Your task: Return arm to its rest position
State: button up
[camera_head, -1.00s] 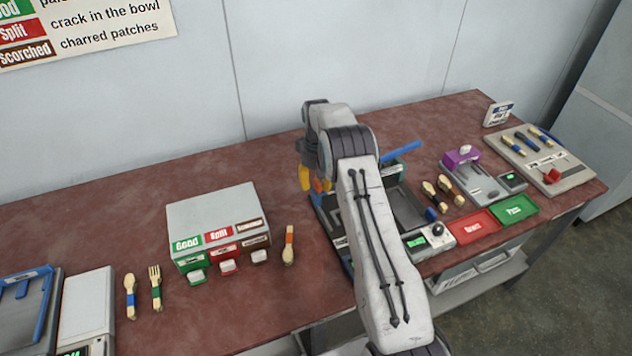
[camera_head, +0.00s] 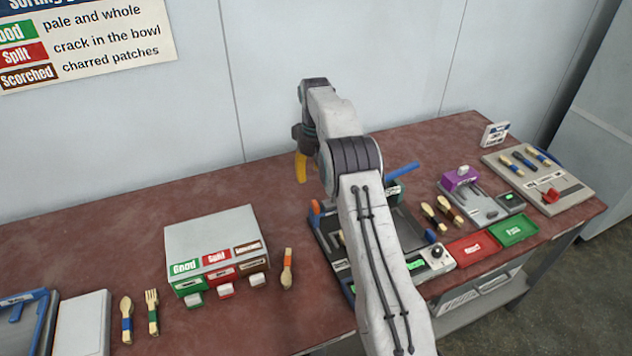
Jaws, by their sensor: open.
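My arm reaches up over the middle of the table, bent at the elbow. My gripper (camera_head: 301,166) hangs at its far end, above the table's back part and left of the press. One yellow finger shows; the rest of the jaws is hidden behind the arm. No object shows in the gripper.
A grey sorting box (camera_head: 210,235) with Good, Split and Scorched slots stands left of my arm. A spoon with an orange handle (camera_head: 287,268) lies beside it. Red (camera_head: 474,248) and green (camera_head: 513,230) trays lie to the right. The table's back left (camera_head: 100,215) is clear.

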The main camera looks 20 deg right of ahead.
jog(key=shift+r, duration=0.25)
dwell(0.4)
jog(key=s+a+r+t, duration=0.1)
jog(key=s+a+r, duration=0.2)
jog(key=s+r, duration=0.45)
jog(key=s+a+r+t, duration=0.1)
jog(key=s+a+r, duration=0.2)
jog(key=s+r, duration=0.5)
jog(key=s+a+f+t, duration=0.1)
jog(key=s+a, duration=0.1)
jog(key=s, duration=0.9)
jog(key=s+a+f+t, duration=0.1)
jog(key=s+a, duration=0.1)
jog(key=s, duration=1)
jog(key=shift+s+a+f, duration=0.15)
jog(key=shift+s+f, duration=0.1)
jog(key=shift+f, duration=0.15)
